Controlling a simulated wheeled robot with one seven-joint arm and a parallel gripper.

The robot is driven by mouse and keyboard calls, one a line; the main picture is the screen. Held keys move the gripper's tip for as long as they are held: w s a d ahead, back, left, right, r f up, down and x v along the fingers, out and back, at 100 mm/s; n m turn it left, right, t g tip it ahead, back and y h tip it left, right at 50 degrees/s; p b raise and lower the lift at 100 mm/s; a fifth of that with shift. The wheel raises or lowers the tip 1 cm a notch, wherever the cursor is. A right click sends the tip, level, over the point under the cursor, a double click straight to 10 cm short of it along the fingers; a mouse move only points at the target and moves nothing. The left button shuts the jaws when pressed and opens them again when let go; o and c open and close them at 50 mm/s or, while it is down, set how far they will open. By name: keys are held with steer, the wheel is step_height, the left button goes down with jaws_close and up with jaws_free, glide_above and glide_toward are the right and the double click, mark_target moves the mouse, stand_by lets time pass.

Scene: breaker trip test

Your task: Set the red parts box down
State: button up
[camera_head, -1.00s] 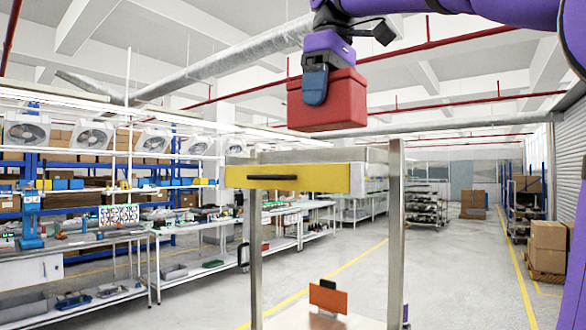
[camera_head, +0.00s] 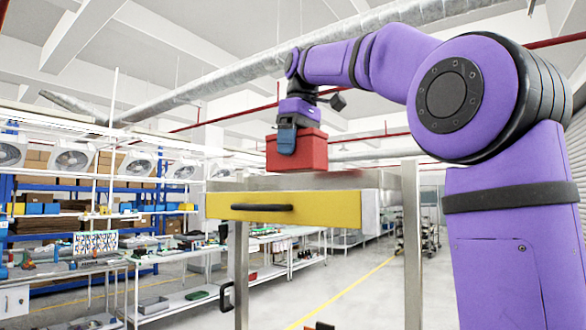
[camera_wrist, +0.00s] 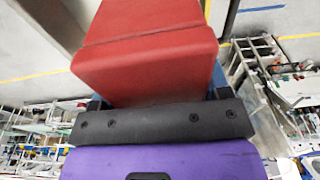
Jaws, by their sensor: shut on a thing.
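The red parts box (camera_head: 312,152) is a lidded red block, roughly level, close above the top of a metal-framed stand (camera_head: 340,182) in the head view. I cannot tell whether its underside touches that top. My gripper (camera_head: 286,140) is shut on the box, with a blue finger against its side. In the wrist view the red box (camera_wrist: 145,50) fills the upper middle, in front of my black and purple wrist. Most of the fingers are hidden there.
The stand has a yellow drawer front (camera_head: 330,209) with a black handle (camera_head: 262,207). Workbenches (camera_head: 165,300) and shelves with fans and boxes (camera_head: 85,190) line the left. Open floor with a yellow line (camera_head: 345,292) lies behind the stand.

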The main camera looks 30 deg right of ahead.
steer(key=shift+w+d+f, duration=0.1)
steer(key=shift+w+d, duration=0.25)
steer(key=shift+w, duration=0.55)
steer(key=shift+w+d+f, duration=0.1)
steer(key=shift+w+d, duration=0.2)
steer(key=shift+w, duration=0.55)
steer(key=shift+w+f, duration=0.1)
steer(key=shift+f, duration=1.6)
steer(key=o, duration=1.2)
steer(key=shift+f, duration=0.15)
steer(key=shift+s+d+r, duration=0.1)
steer(key=shift+s+r, duration=0.05)
steer(key=shift+r, duration=1.15)
steer(key=shift+s+d+r, duration=0.1)
steer(key=shift+s+r, duration=0.05)
steer(key=shift+r, duration=1.1)
steer(key=shift+s+r, duration=0.15)
steer(key=shift+r, duration=1.15)
